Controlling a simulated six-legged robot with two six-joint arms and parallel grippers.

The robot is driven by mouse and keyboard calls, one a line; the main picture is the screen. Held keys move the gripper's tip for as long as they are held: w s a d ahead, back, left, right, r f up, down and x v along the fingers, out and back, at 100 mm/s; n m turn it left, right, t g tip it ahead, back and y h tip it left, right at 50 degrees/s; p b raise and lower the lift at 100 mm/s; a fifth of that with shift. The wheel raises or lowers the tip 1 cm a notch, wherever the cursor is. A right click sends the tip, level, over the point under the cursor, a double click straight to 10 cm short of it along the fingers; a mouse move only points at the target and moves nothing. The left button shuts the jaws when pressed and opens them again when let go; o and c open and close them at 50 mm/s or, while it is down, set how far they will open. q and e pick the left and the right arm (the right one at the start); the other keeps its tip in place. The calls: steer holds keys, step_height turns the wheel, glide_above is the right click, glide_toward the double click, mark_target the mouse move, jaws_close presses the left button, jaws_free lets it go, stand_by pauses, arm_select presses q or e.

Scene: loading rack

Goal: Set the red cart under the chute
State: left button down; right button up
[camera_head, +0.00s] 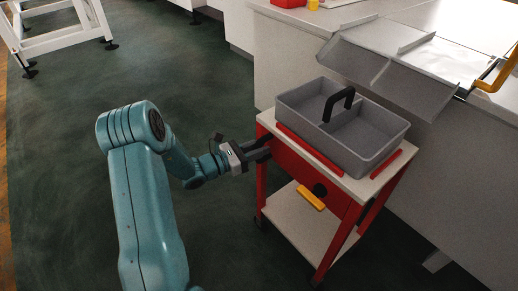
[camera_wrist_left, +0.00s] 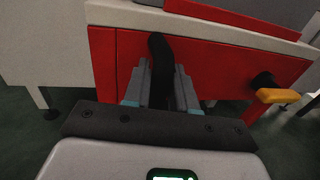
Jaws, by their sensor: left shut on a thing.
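The red cart (camera_head: 297,172) has a pale top and a pale lower shelf, and stands upright beside the white counter. A grey two-compartment tote (camera_head: 377,150) with a black handle sits on its top between red strips. The grey chute (camera_head: 385,75) slopes down from the counter, its lower lip close to the tote's far side; I cannot tell whether it overhangs the tote. My left gripper (camera_head: 264,146) is at the cart's left end. In the left wrist view its fingers (camera_wrist_left: 160,90) are shut on the cart's black upright handle (camera_wrist_left: 159,62). My right gripper is out of view.
The white counter (camera_head: 445,200) borders the cart's far and right sides. A yellow handle (camera_head: 311,197) sticks out from the cart's front, and a yellow lever (camera_head: 497,72) stands by the chute. White rack legs (camera_head: 60,40) stand at upper left. The dark green floor at left is clear.

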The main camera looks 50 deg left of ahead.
arm_select(q)
steer(key=shift+d, duration=0.4)
steer(key=c, duration=1.1)
jaws_free()
steer(key=shift+o, duration=0.2)
steer(key=shift+a, duration=0.1)
steer(key=shift+a, duration=0.1)
steer(key=shift+s, duration=0.1)
steer(key=p+v, duration=0.2)
steer(key=v, duration=1.4)
steer(key=shift+a, duration=0.2)
